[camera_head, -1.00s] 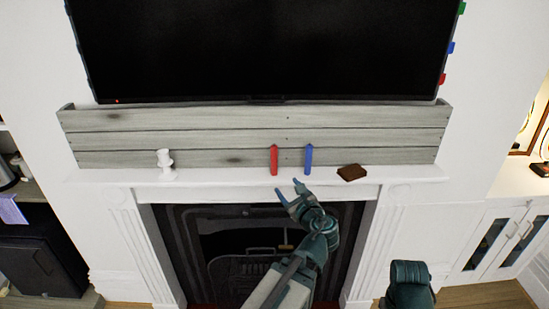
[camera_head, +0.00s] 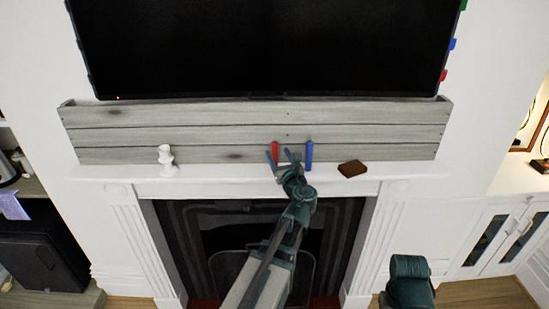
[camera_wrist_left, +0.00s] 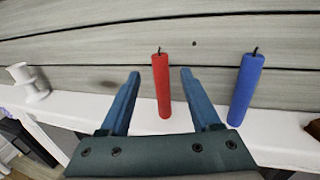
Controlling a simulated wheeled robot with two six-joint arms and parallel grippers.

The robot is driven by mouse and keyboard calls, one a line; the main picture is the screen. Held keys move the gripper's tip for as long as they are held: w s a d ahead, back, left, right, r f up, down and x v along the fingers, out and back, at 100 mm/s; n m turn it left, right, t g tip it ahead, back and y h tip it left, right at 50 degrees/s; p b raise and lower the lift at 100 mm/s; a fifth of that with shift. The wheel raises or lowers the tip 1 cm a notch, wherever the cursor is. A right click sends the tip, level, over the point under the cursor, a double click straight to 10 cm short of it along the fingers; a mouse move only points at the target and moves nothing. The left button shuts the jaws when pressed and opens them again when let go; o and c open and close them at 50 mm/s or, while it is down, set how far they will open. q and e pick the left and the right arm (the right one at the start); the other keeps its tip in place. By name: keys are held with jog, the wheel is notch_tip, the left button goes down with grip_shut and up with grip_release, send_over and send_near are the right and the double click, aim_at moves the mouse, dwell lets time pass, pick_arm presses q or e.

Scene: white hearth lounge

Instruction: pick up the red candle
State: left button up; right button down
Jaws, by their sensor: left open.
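The red candle (camera_head: 275,150) stands upright on the white mantel, partly hidden by my left gripper in the head view. My left gripper (camera_head: 280,157) is open in front of it. In the left wrist view the red candle (camera_wrist_left: 161,85) shows between the two spread blue fingers of the left gripper (camera_wrist_left: 157,75), with a gap on each side. I cannot tell whether the fingertips reach around it in depth. My right gripper is out of the frames; only part of my right arm shows at the lower right of the head view.
A blue candle (camera_head: 309,154) stands close to the right of the red one. A brown block (camera_head: 352,168) lies further right on the mantel (camera_head: 225,180), and a white candle holder (camera_head: 166,160) stands at left. Grey planks (camera_head: 200,123) back the mantel, below a black screen (camera_head: 260,50).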

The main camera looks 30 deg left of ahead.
aim_at(276, 150)
pick_arm(q)
jog(key=shift+w+a, duration=0.15)
jog(key=x, duration=0.5)
jog(key=shift+w+f, duration=0.1)
jog(key=shift+f, duration=0.2)
grip_shut()
